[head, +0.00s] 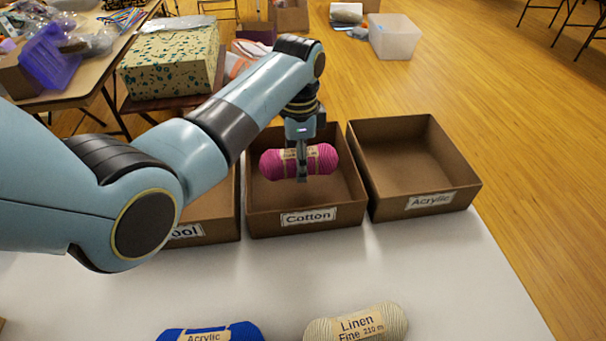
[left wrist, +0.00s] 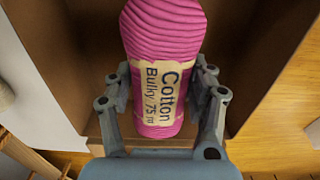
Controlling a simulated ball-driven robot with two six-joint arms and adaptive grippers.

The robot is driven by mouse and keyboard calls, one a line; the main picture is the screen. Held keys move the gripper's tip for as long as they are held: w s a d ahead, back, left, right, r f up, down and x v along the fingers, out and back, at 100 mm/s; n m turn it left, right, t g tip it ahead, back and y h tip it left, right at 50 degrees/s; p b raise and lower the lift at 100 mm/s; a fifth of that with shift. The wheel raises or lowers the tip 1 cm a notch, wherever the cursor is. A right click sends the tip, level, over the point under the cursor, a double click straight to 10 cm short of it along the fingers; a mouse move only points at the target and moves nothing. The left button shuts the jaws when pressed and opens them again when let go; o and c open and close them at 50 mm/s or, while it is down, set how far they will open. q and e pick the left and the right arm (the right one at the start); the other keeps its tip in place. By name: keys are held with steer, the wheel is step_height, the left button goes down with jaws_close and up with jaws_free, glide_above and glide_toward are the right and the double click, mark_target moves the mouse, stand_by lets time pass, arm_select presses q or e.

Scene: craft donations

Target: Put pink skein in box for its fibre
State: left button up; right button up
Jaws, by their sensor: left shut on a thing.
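The pink skein (head: 321,159) is in my left gripper (head: 302,172), which is shut around its middle. In the left wrist view the skein (left wrist: 165,35) sits between the two fingers of the gripper (left wrist: 162,105), and its label reads "Cotton Bulky 75 m". In the head view the skein is over the open cardboard box labelled "Cotton" (head: 308,217); I cannot tell whether it touches the box floor. The "Acrylic" box (head: 428,201) to the right is empty. A box whose label ends in "ool" (head: 205,228) is partly hidden behind my left arm. My right gripper is not in view.
A blue skein (head: 240,331) labelled Acrylic and a cream skein (head: 390,320) labelled Linen lie at the near edge of the white table (head: 440,262). A patterned box (head: 172,62) and a cluttered side table stand back left. A translucent bin (head: 394,38) is on the floor.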

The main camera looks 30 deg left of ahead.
mark_target(299, 186)
arm_select(q)
step_height(299, 186, down, 4)
steer(key=shift+r+b, duration=0.15)
steer(key=shift+b, duration=0.2)
steer(key=shift+f, duration=0.35)
steer(key=o, duration=1.1)
steer(key=shift+f, duration=0.15)
steer(key=shift+o, duration=0.2)
steer(key=shift+r, duration=0.3)
step_height(299, 186, up, 11)
steer(key=shift+r+p, duration=0.2)
steer(key=shift+p, duration=0.7)
steer(key=shift+r, duration=0.2)
